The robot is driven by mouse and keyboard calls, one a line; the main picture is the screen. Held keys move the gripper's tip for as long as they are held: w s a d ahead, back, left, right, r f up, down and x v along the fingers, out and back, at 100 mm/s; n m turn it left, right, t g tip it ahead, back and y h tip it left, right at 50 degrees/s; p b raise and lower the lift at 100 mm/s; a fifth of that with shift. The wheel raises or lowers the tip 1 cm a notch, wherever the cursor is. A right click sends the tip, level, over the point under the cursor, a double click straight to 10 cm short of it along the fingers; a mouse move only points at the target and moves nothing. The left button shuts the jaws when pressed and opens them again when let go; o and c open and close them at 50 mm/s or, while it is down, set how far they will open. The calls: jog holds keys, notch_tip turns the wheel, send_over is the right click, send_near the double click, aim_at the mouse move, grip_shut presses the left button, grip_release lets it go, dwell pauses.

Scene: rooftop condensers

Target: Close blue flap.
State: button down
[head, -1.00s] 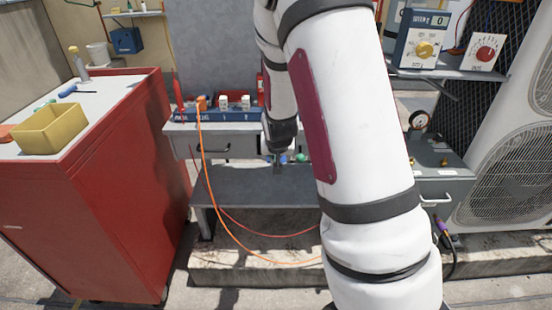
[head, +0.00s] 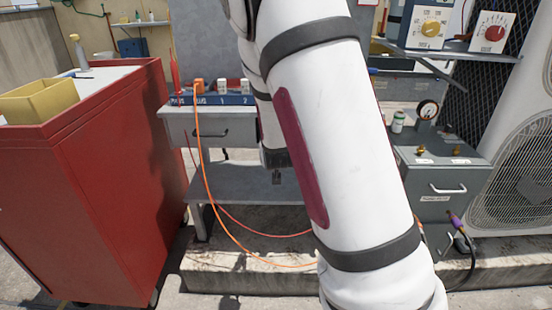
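I cannot make out a blue flap for certain. A blue strip (head: 215,100) with an orange plug and white switches lies along the back of the grey bench. A small blue box (head: 132,47) hangs on the far wall at the upper left. My gripper (head: 276,179) is small and dark, at the end of my arm, hanging in front of the bench just right of its drawer. Its fingers are too small and shaded to tell whether it is open or shut. My arm covers the middle of the view and hides the bench's right part.
A red cabinet (head: 90,190) with a yellow bin (head: 38,100) stands at left. Orange and red cables (head: 208,190) loop below the bench. A concrete ledge (head: 225,270) runs below.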

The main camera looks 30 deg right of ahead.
jog(key=shift+w+d+f+b, duration=0.2)
jog(key=shift+f+b, duration=0.15)
jog(key=shift+b, duration=0.15)
dwell(0.4)
jog(key=shift+w+d+r, duration=0.1)
jog(key=shift+r, duration=0.05)
